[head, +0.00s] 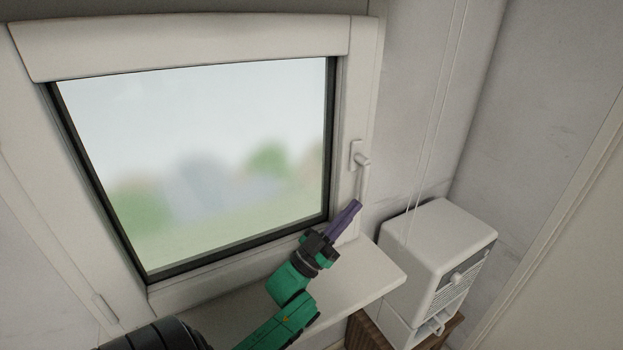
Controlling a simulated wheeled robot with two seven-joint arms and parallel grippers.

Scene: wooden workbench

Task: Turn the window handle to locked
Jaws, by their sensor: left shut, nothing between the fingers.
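The white window handle (363,170) sits on the right side of the window frame, with its lever pointing down from its mounting plate. The window (200,160) looks closed against its white frame. My left gripper (356,206) is shut and empty, with its purple fingers pointing up and right. Its fingertips are close to the lower end of the handle's lever; I cannot tell whether they touch it. My right gripper is not in view.
A white windowsill (375,275) runs below the window. A white box-shaped appliance (435,250) with a vented front stands to the right. Thin cords (436,110) hang down the wall right of the window. A grey wall closes off the right.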

